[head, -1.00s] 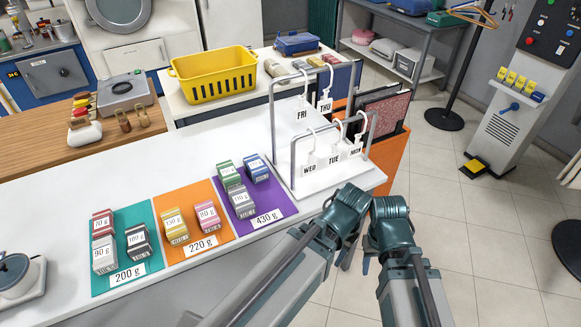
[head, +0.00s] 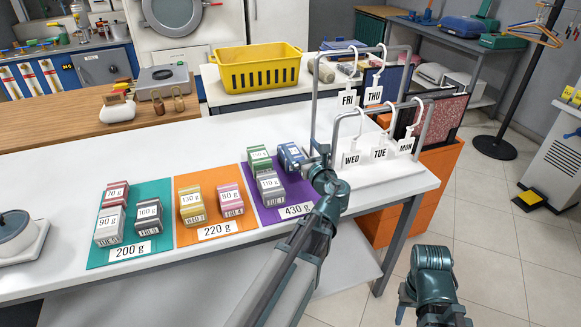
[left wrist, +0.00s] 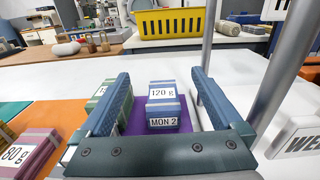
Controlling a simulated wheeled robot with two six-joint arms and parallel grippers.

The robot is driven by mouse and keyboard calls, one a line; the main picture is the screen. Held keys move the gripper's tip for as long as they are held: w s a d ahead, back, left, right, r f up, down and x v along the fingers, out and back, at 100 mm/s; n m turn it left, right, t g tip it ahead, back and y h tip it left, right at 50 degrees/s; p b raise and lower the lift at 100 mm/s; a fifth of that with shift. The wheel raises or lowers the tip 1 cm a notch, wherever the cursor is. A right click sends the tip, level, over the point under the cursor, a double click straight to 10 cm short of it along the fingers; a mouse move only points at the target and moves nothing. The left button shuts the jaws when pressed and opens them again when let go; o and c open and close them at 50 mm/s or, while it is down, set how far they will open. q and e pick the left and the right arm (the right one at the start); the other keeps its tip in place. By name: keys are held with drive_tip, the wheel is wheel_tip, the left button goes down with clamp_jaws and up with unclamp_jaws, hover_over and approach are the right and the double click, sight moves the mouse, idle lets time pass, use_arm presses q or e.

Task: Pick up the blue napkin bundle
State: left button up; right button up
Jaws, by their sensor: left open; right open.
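The blue napkin bundle (head: 290,155) sits on the purple mat (head: 268,214), at its back right beside the green bundle (head: 258,157). In the left wrist view the blue bundle (left wrist: 163,106) shows labels "120 g" and "MON 2". My left gripper (head: 318,158) is just right of it in the head view, partly over the mat. In the left wrist view the gripper's (left wrist: 160,80) open fingers appear on either side of the blue bundle, with gaps and nothing held. My right gripper (head: 432,258) is open, low on the right, off the counter and away from the bundles.
A metal rack with day tags (head: 351,159) stands close right of my left gripper. A grey bundle (head: 270,187) is in front on the purple mat. Orange (head: 196,236) and teal (head: 120,250) mats with bundles lie left. A yellow basket (head: 259,69) stands behind.

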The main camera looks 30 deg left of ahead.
sight(300, 179)
use_arm(q)
wheel_tip(300, 179, down, 9)
drive_tip(key=b, duration=0.9)
drive_tip(key=shift+r, duration=0.1)
drive_tip(key=shift+w+a+r+p, duration=0.3)
drive_tip(key=shift+w+a, duration=0.15)
drive_tip(key=shift+a, duration=0.1)
drive_tip(key=shift+w+a+r+p, duration=0.15)
drive_tip(key=shift+w+a+p, duration=0.1)
drive_tip(key=shift+w+a, duration=0.2)
drive_tip(key=shift+x, duration=2.55)
drive_tip(key=shift+s+r, duration=0.1)
drive_tip(key=c, duration=1.3)
drive_tip(key=shift+c, duration=0.2)
wheel_tip(300, 179, up, 10)
drive_tip(key=p, duration=1)
drive_tip(key=shift+r, duration=0.15)
